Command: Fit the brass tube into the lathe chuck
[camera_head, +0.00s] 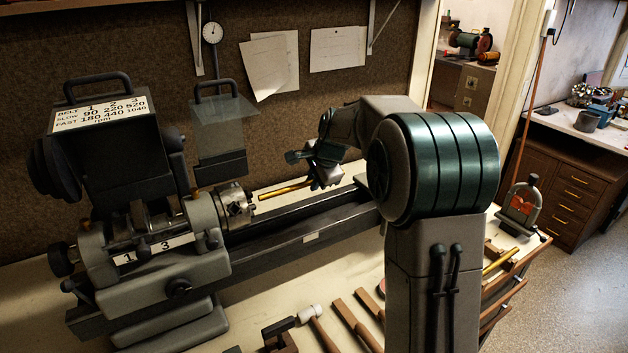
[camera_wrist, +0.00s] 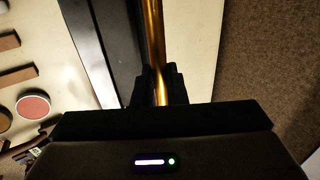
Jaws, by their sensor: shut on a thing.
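The brass tube (camera_head: 285,190) is held in my gripper (camera_head: 325,177) above the lathe bed, lying roughly level. Its free end points left at the lathe chuck (camera_head: 236,206), with a gap between them. In the wrist view the tube (camera_wrist: 154,40) runs away from between the fingers of my gripper (camera_wrist: 160,86), which are shut on it. The chuck is grey with a dark opening and sits on the right side of the lathe headstock (camera_head: 150,250). The chuck is not seen in the wrist view.
A clear guard (camera_head: 225,122) stands behind the chuck. The dark lathe bed (camera_head: 300,238) runs below the tube. A mallet (camera_head: 305,318) and wooden pieces lie on the bench in front. Another brass piece (camera_head: 500,262) lies at the right. Papers hang on the back wall.

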